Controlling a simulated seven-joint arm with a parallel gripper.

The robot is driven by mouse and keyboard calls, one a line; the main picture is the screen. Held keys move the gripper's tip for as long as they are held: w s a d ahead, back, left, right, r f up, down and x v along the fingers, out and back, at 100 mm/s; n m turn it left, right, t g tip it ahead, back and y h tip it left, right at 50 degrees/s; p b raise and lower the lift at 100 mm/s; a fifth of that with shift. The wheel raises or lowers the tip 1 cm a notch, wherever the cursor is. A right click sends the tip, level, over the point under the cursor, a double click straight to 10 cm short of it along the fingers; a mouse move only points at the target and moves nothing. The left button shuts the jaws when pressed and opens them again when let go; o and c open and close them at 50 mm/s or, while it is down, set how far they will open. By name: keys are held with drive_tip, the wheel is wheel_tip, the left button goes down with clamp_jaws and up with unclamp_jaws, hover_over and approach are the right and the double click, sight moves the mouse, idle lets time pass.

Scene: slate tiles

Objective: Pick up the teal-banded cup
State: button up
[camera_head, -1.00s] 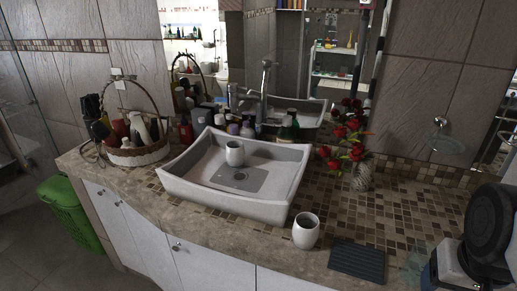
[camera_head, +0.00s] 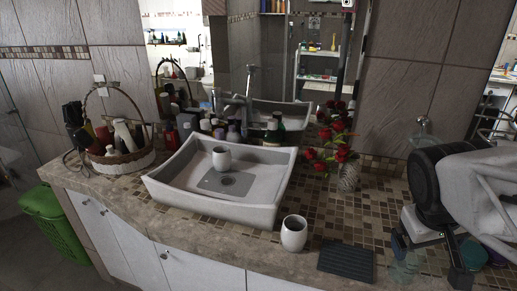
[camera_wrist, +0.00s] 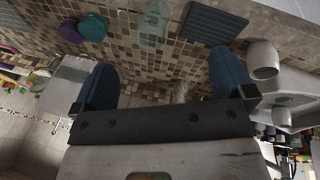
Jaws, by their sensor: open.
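Two pale cups show, and I cannot make out a teal band on either. One cup (camera_head: 293,233) stands upright on the counter in front of the sink; it also shows at the right of the wrist view (camera_wrist: 262,58). The other cup (camera_head: 221,158) stands inside the sink basin, and shows beyond the first in the wrist view (camera_wrist: 284,100). My gripper (camera_head: 428,262) is at the right of the head view, over the counter, well right of both cups. In the wrist view its two blue fingers are wide apart with nothing between them (camera_wrist: 163,65).
A dark ribbed tray (camera_head: 346,260) lies right of the counter cup. A clear glass (camera_wrist: 152,22), a teal round object (camera_wrist: 92,27) and a purple one (camera_wrist: 67,30) are near my gripper. A vase of red flowers (camera_head: 347,177) stands behind; the white sink (camera_head: 215,206) is left.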

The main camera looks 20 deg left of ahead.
drive_tip(key=w+a+n+t+h, duration=0.1)
drive_tip(key=w+a+n, duration=0.3)
drive_tip(key=w, duration=0.3)
drive_tip(key=w+a+n+t+h, duration=0.1)
drive_tip(key=w+a+n+h, duration=0.15)
drive_tip(key=w, duration=0.55)
drive_tip(key=n+t+y, duration=0.4)
drive_tip(key=n+t, duration=0.4)
drive_tip(key=n, duration=1.3)
hover_over(218, 161)
drive_tip(key=s+d, duration=0.4)
drive_tip(key=d, duration=0.7)
wheel_tip(218, 161, down, 11)
drive_tip(key=a+f+n, duration=0.1)
drive_tip(key=a, duration=0.2)
drive_tip(key=a+f+n+y, duration=0.1)
drive_tip(key=a+f, duration=0.1)
drive_tip(key=a, duration=0.2)
drive_tip(key=s+a+f+n+t+y, duration=0.1)
drive_tip(key=a+n, duration=0.1)
drive_tip(key=a, duration=0.1)
drive_tip(key=shift+a+f+y, duration=0.2)
drive_tip(key=shift+a+y, duration=0.05)
drive_tip(key=shift+a, duration=0.1)
drive_tip(key=shift+w, duration=0.1)
drive_tip(key=shift+x, duration=1.2)
drive_tip(key=shift+w+f, duration=0.1)
